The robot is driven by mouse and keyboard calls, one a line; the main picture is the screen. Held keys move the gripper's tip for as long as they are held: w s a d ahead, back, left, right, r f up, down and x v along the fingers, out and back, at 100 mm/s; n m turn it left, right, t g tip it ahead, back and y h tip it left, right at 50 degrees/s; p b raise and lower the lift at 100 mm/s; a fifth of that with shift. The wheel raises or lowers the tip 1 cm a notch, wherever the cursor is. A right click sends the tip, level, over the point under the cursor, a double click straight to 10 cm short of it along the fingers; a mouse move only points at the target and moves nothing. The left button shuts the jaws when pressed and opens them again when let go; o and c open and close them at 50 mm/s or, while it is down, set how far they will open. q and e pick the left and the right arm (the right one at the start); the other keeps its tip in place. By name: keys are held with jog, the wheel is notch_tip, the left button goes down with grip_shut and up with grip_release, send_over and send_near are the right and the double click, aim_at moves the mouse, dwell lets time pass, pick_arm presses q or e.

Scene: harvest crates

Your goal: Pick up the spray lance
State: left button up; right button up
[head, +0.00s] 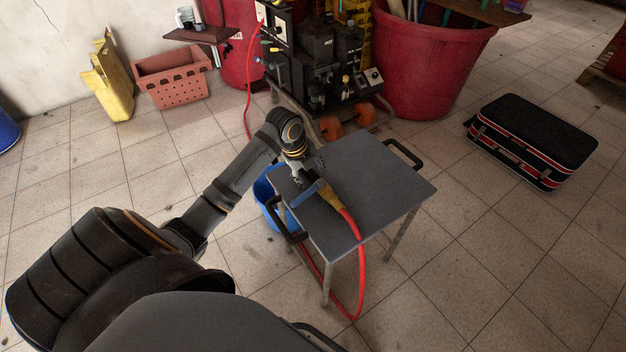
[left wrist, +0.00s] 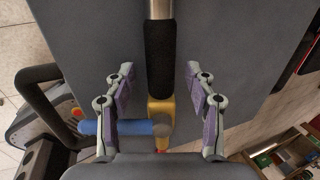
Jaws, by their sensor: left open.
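The spray lance lies on a small grey table (head: 385,185); its yellow body (head: 329,194) joins a red hose (head: 361,265) that hangs over the table's front edge. In the left wrist view the lance's black grip (left wrist: 160,62) runs up the middle, with a metal tube above it and a blue handle (left wrist: 112,127) out to the left. My left gripper (left wrist: 160,75) is open, with one finger on each side of the black grip and a gap on both sides. In the head view the gripper (head: 306,176) is over the lance and hides part of it. My right gripper is not in view.
A blue bucket (head: 264,190) stands under the table's left side. A wheeled machine (head: 318,48) and a large red tub (head: 428,70) are behind the table. A black and red case (head: 532,140) lies on the floor at right. The front right floor is clear.

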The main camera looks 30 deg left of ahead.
pick_arm(q)
jog(key=shift+f, duration=0.1)
grip_shut()
dwell(0.3)
jog(key=shift+w, duration=0.1)
